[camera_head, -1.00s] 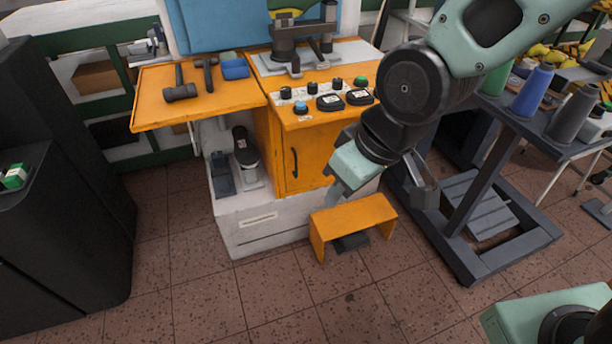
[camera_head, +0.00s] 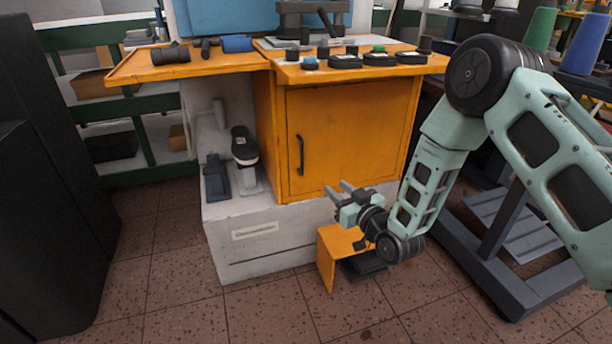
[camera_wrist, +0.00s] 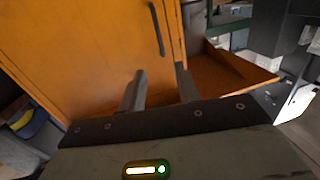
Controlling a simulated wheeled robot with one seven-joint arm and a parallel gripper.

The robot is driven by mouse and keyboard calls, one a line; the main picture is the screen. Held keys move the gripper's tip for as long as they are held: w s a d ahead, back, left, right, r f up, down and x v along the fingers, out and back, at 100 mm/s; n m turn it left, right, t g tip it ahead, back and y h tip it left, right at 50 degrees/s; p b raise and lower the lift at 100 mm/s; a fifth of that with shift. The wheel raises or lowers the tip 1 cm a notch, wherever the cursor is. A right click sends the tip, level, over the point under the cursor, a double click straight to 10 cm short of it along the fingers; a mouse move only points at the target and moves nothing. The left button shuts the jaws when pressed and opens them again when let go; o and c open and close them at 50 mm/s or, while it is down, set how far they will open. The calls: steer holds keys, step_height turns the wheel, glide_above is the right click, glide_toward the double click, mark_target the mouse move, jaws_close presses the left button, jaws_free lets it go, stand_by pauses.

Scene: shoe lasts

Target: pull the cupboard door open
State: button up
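The orange cupboard door (camera_head: 355,135) is shut on the front of the workbench in the head view. Its dark upright bar handle (camera_head: 300,154) is near the door's left edge. My gripper (camera_head: 337,189) is low in front of the door, below and to the right of the handle, with its two fingers apart and nothing between them. In the wrist view my gripper (camera_wrist: 160,77) is also open and empty, facing the orange door (camera_wrist: 75,45). The handle (camera_wrist: 158,28) shows beyond the fingertips there, clear of both fingers.
An orange step stool (camera_head: 327,262) stands on the floor beneath my gripper, partly hidden by it. A grey cart (camera_head: 500,230) stands to the right behind my arm. The worktop (camera_head: 225,63) overhangs at left with tools on it.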

steer(key=b, duration=0.4)
glide_toward(306, 160)
steer(key=w+a+r, duration=0.2)
steer(key=a+r, duration=0.2)
steer(key=shift+w+a+f, duration=0.15)
steer(key=shift+w+a, duration=0.25)
steer(key=shift+a, duration=0.05)
jaws_close()
